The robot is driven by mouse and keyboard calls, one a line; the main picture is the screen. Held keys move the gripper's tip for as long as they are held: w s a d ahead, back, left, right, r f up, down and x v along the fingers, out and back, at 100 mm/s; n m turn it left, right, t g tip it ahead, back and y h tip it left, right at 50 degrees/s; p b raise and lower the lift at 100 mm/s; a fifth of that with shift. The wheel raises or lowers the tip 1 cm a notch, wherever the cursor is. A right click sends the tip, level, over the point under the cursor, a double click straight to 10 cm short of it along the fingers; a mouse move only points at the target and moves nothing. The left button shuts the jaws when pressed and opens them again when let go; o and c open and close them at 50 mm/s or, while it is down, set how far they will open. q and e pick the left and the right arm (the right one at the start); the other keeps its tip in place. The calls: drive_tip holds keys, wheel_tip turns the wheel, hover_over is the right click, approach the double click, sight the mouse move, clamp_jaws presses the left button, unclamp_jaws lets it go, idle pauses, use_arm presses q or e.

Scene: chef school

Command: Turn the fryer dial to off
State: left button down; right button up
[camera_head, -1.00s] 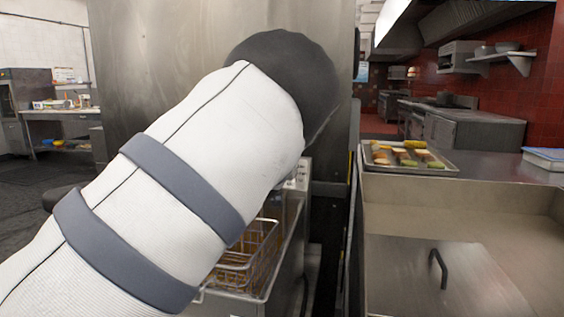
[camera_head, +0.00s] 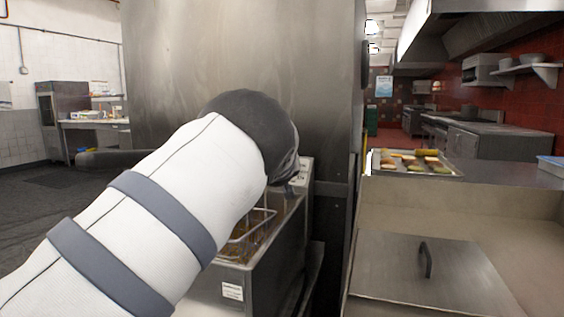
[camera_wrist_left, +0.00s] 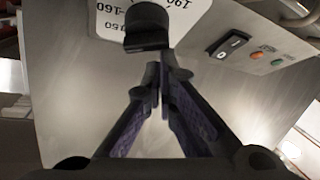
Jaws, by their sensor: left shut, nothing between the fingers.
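The fryer (camera_head: 232,272) stands left of centre in the head view, with a wire basket (camera_head: 245,236) in it. My left arm crosses in front and hides much of the fryer; the left gripper itself is hidden there. In the left wrist view the black fryer dial (camera_wrist_left: 148,27) sits at the top on a white plate (camera_wrist_left: 190,22) with temperature numbers such as 160 and 190. My left gripper (camera_wrist_left: 164,78) is shut and empty, its tips just below the dial in the picture. I cannot tell whether they touch it. My right gripper is not in view.
A black rocker switch (camera_wrist_left: 230,43) with green and orange lamps (camera_wrist_left: 265,56) beside it is on the metal panel. In the head view a tray of food (camera_head: 412,168) lies on the right counter, behind a metal lid with a handle (camera_head: 425,260). A large steel panel (camera_head: 240,60) stands behind my arm.

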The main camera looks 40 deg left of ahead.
use_arm(q)
drive_tip(key=shift+s+a+f, duration=0.1)
drive_tip(key=shift+f, duration=0.1)
drive_tip(key=shift+s+f, duration=0.1)
drive_tip(key=shift+f, duration=0.1)
idle(0.7)
idle(0.6)
